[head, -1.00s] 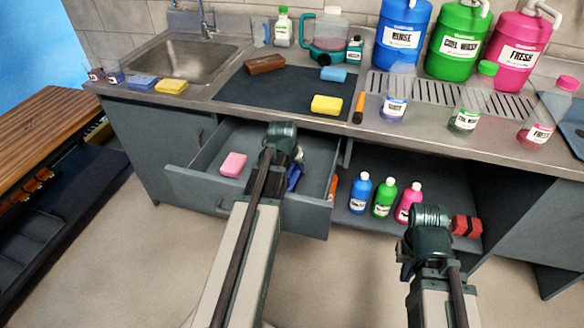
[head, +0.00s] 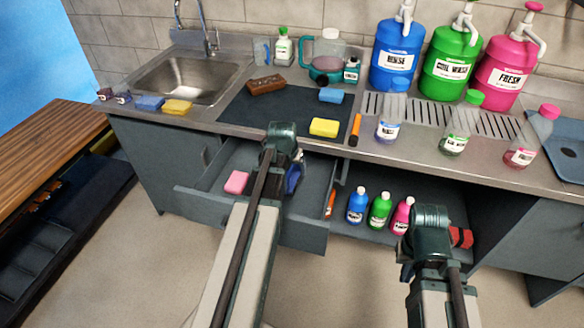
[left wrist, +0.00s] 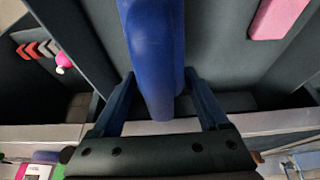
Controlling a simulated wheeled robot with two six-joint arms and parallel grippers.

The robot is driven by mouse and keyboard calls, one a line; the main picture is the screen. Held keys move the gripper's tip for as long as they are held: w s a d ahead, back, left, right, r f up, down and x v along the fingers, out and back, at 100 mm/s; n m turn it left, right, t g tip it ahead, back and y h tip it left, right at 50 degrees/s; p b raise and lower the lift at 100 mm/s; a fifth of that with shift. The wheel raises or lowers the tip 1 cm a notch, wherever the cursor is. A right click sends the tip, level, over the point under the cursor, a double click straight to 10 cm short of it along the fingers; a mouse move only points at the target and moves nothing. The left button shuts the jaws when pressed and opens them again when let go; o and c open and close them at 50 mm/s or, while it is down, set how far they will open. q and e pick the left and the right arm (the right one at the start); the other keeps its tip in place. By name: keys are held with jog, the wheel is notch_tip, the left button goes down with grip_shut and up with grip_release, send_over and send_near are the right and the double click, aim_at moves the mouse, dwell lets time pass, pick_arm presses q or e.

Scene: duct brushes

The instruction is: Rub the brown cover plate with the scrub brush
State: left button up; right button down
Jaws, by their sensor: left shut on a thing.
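The brown cover plate (head: 267,85) appears to be the brown block lying on the dark mat, towards its back left. My left gripper (head: 292,178) is over the open drawer. It is shut on a blue handle, taken to be the scrub brush (head: 295,177). In the left wrist view the blue handle (left wrist: 153,60) runs between the two fingers, and its bristles are hidden. My right gripper (head: 405,262) is low in front of the cabinet, apart from the counter. Its fingers are mostly hidden by the wrist.
The open drawer (head: 285,228) holds a pink sponge (head: 237,182). Bottles (head: 380,210) stand in the open cabinet. The sink (head: 185,78) is left.

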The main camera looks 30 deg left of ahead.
pick_arm(q)
jog(key=c, duration=0.6)
notch_tip(320, 180, up, 25)
jog(key=p, duration=2.4)
jog(key=shift+f+p, duration=0.2)
jog(key=shift+p, duration=0.1)
